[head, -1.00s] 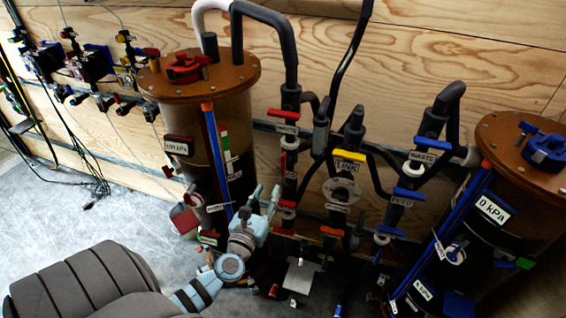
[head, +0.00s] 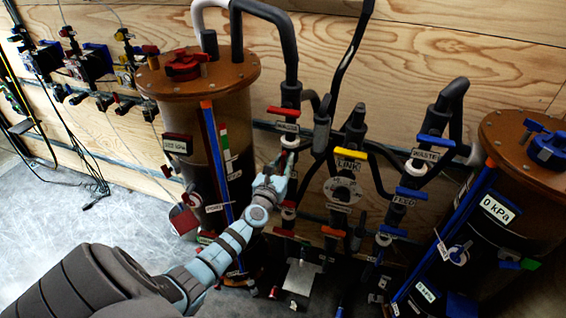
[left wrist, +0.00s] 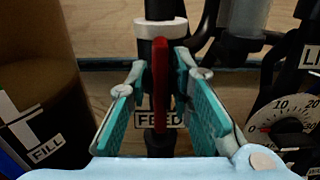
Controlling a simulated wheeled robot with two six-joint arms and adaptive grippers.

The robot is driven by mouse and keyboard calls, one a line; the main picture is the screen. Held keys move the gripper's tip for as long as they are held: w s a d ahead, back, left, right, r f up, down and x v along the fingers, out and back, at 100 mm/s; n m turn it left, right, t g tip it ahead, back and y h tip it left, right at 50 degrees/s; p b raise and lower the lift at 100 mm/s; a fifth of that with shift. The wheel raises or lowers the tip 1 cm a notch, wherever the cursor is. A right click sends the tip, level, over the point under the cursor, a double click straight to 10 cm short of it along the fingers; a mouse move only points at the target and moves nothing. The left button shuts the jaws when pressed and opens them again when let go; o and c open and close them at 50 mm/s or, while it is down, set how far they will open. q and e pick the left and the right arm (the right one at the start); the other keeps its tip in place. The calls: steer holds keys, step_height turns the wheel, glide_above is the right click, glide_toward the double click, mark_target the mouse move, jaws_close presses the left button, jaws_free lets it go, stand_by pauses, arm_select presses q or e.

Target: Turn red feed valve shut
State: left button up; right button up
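The red feed valve handle (left wrist: 160,85) shows in the left wrist view as a narrow upright bar in front of a dark pipe, in line with it. A FEED label (left wrist: 173,119) sits behind it. My left gripper (left wrist: 162,95) is open, with one teal-padded finger on each side of the handle and gaps visible between pads and handle. In the head view my left gripper (head: 281,172) reaches up to the pipe right of the left tank and largely hides the handle. My right gripper is not in view.
The left tank (head: 235,120) with a brown lid stands close beside my left arm. A red WASTE handle (head: 283,112) is above on the same pipe. A yellow LINK handle (head: 350,153) and blue handles (head: 411,193) are to the right. A gauge (left wrist: 285,125) is right of the gripper.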

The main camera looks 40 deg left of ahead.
arm_select(q)
jaws_close()
steer(key=shift+m, duration=0.3)
steer(key=m, duration=0.1)
steer(key=m+p, duration=0.1)
steer(key=m, duration=0.1)
steer(key=shift+d+m, duration=0.2)
steer(key=shift+m, duration=0.1)
steer(key=m, duration=0.4)
steer(key=shift+w+d+f+p, duration=0.1)
steer(key=shift+f+p, duration=0.05)
steer(key=shift+p, duration=0.15)
steer(key=m, duration=0.3)
steer(key=m+p, duration=0.1)
steer(key=m, duration=0.5)
steer(key=shift+d+f+m, duration=0.15)
steer(key=shift+f+m, duration=0.15)
steer(key=shift+f, duration=0.05)
steer(key=shift+p, duration=0.3)
steer(key=shift+o, duration=2.2)
jaws_free()
